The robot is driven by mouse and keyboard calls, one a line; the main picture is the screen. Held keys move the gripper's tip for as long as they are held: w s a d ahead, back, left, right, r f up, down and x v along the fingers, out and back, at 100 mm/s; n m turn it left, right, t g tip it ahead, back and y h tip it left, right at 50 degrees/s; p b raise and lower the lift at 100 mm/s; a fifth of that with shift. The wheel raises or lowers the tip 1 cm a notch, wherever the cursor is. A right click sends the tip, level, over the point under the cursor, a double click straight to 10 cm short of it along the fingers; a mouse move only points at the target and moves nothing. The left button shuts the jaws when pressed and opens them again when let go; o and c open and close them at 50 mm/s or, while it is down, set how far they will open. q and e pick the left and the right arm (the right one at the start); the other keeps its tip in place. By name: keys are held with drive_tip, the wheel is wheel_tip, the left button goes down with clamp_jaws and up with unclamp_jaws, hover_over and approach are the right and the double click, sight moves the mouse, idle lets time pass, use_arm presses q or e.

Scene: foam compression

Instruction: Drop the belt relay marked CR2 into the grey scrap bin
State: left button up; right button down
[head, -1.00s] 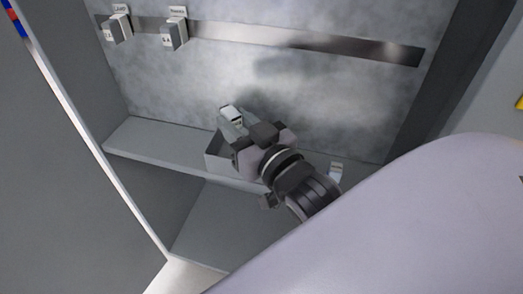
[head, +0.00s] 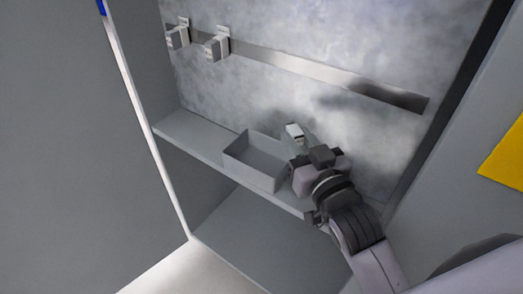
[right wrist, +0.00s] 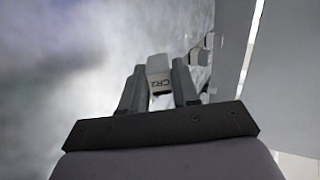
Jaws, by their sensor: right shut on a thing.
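The relay marked CR2 (right wrist: 158,76) is pale with dark lettering, and it sits between the fingers of my right gripper (right wrist: 160,88) in the right wrist view. In the head view the relay (head: 294,131) shows as a small white block at the tips of my right gripper (head: 296,140), which is shut on it. The grey scrap bin (head: 248,166) is an open box on the shelf, just left of the gripper; its visible inside looks empty. The gripper covers the bin's right end. My left gripper is in neither view.
Two relays (head: 178,38) (head: 217,46) hang on the metal rail (head: 320,78) at the upper left. The shelf (head: 188,132) is clear left of the bin. A cabinet side wall (head: 140,70) stands at left, and a yellow panel (head: 505,155) at right.

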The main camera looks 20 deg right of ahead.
drive_tip(key=w+a+r+y+p, duration=0.1)
drive_tip(key=w+a+r+p, duration=0.2)
drive_tip(key=w+p, duration=0.25)
wheel_tip(320, 180, down, 6)
drive_tip(key=n+b, duration=0.1)
drive_tip(key=b, duration=0.1)
drive_tip(key=shift+w+f+y+b, duration=0.25)
drive_tip(key=shift+w+y+b, duration=0.05)
drive_tip(key=shift+b, duration=0.05)
drive_tip(key=shift+a, duration=0.1)
drive_tip(key=c, duration=0.8)
unclamp_jaws()
drive_tip(key=shift+o, duration=0.2)
drive_tip(key=s+d, duration=0.1)
drive_tip(key=s, duration=0.6)
drive_tip(key=shift+s, duration=0.1)
